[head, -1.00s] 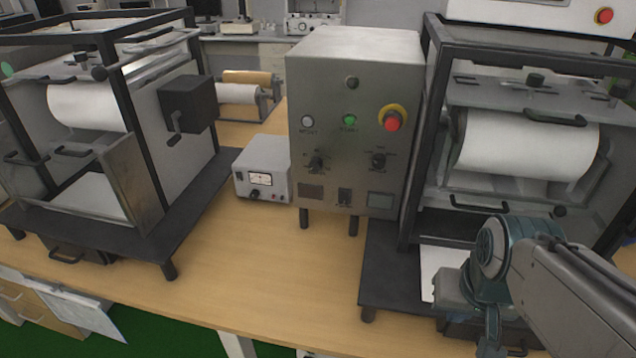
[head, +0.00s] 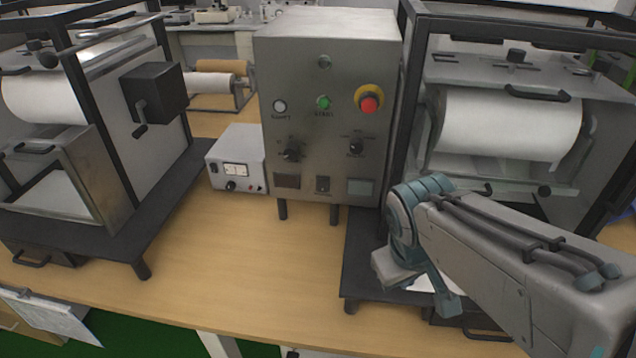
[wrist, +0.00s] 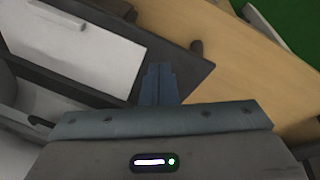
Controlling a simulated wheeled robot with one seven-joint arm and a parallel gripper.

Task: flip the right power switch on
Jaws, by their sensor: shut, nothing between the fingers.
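The grey control box (head: 330,60) stands on short legs at the centre of the head view. Its front has a red emergency button (head: 369,103), a green button (head: 323,102), a left knob (head: 290,151) and a right knob (head: 356,147). A small dark switch (head: 322,184) sits low between two small panels; its position is too small to read. I cannot tell which part is the right power switch. My gripper (wrist: 159,70) is shut and empty in the wrist view, above the dark base edge and table. The control box is not identifiable in the wrist view.
A framed roller machine (head: 510,125) stands right of the box, behind my arm. Another framed machine (head: 105,150) stands at left. A small metered power supply (head: 236,160) sits left of the box. The wooden table (head: 240,260) is clear in front.

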